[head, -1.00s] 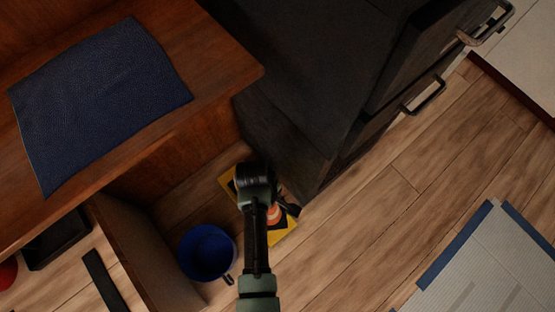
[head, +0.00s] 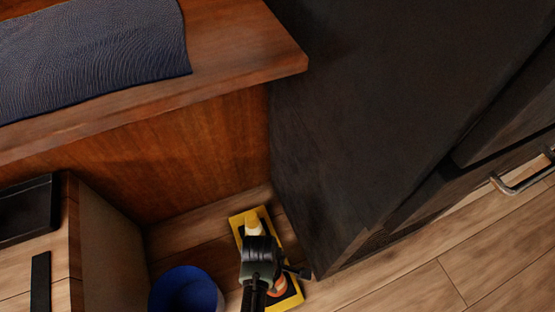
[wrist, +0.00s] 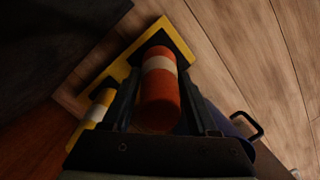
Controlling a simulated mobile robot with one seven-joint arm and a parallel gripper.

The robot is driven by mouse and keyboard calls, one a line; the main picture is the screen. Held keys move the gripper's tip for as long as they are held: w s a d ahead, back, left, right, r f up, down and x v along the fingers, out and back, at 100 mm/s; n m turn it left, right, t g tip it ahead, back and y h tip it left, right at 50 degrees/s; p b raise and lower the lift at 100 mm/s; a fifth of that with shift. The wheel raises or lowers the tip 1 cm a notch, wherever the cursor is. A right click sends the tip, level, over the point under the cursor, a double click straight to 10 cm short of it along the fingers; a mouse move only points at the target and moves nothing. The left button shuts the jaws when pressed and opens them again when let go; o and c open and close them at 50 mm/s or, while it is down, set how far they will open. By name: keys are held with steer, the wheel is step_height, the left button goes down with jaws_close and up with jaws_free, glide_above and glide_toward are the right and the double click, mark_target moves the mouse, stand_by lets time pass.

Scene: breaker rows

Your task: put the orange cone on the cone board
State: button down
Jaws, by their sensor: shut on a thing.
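The orange cone (wrist: 159,100), with a white band, sits between the two fingers of my gripper (wrist: 158,88) in the wrist view. The gripper is shut on it. The cone board (wrist: 183,38) is yellow-edged with a dark middle and lies on the floor below and beyond the cone. A yellow cone (wrist: 99,113) with a white band stands at the board's other end. In the head view the cone board (head: 238,226) is partly hidden by my arm, and a bit of orange (head: 277,287) shows beside it. Whether the held cone touches the board I cannot tell.
A blue round container (head: 187,289) stands left of the board. A dark cabinet (head: 350,130) rises close on the right, and a wooden desk (head: 240,65) with a blue mat (head: 95,55) stands behind. Bare wood floor (head: 410,290) lies to the right.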

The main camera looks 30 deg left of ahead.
step_height(320, 180, down, 6)
steer(key=b, duration=0.3)
steer(key=shift+f+b, duration=0.1)
steer(key=shift+b, duration=0.25)
steer(key=shift+c, duration=0.9)
jaws_free()
steer(key=r+p, duration=0.2)
steer(key=r, duration=0.2)
steer(key=a+r+p, duration=0.1)
steer(key=r+p, duration=0.2)
steer(key=r, duration=0.1)
steer(key=r+p, duration=0.3)
steer(key=r, duration=0.1)
steer(key=shift+s+a, duration=0.1)
steer(key=shift+a, duration=0.3)
